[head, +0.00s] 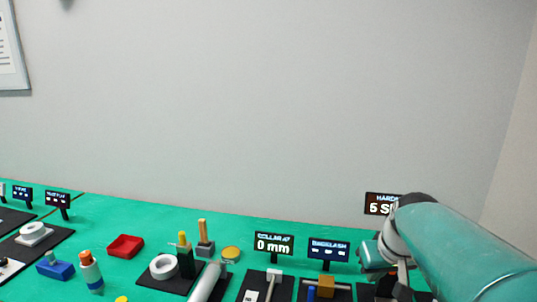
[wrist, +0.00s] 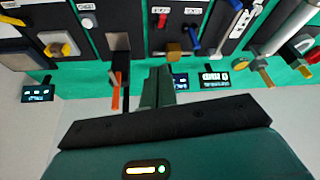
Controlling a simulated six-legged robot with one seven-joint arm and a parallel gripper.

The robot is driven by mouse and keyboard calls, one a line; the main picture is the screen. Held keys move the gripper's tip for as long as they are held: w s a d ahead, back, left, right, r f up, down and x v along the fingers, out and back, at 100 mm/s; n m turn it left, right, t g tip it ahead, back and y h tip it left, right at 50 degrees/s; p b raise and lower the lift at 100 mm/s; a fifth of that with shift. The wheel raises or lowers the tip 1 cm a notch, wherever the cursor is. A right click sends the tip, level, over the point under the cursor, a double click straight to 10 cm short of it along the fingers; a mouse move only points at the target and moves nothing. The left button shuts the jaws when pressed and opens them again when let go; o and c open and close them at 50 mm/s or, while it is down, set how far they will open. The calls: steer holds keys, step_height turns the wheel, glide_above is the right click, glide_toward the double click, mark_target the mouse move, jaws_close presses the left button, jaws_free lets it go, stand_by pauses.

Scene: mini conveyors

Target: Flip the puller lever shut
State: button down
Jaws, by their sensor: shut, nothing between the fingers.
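My gripper (wrist: 157,76) is shut and empty in the wrist view, its fingers pointing toward the row of black stations. An orange lever (wrist: 116,90) sticks out from a station with a grey block (wrist: 118,42), just left of my fingers and apart from them in the picture. It may be the puller lever, but no readable label confirms this. In the head view my arm covers the right end of the bench, and the orange lever does not show there.
A station with a brown block (wrist: 172,50), red knob (wrist: 162,20) and blue lever (wrist: 195,37) is close by. Its backlash display (head: 328,248) stands behind it. The collar display (head: 273,243) reads 0 mm.

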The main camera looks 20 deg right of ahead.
steer(key=s+a+n, duration=0.1)
steer(key=s+a, duration=0.1)
steer(key=a, duration=0.7)
steer(key=shift+s+a+r, duration=0.2)
steer(key=shift+a+r, duration=0.1)
steer(key=c, duration=2.1)
jaws_free()
steer(key=shift+n+t+y, duration=0.4)
steer(key=shift+n+t, duration=0.2)
steer(key=shift+n, duration=0.1)
steer(key=s+a, duration=0.2)
steer(key=a, duration=0.1)
steer(key=s+a+f, duration=0.1)
steer(key=a, duration=0.2)
steer(key=s+a, duration=0.2)
steer(key=a, duration=0.1)
steer(key=shift+s+f, duration=0.2)
steer(key=shift+s, duration=0.1)
steer(key=o, duration=0.3)
steer(key=shift+s+a+f, duration=0.1)
steer(key=shift+s+a, duration=0.05)
steer(key=shift+a, duration=0.05)
steer(key=o, duration=0.4)
steer(key=shift+o, duration=0.2)
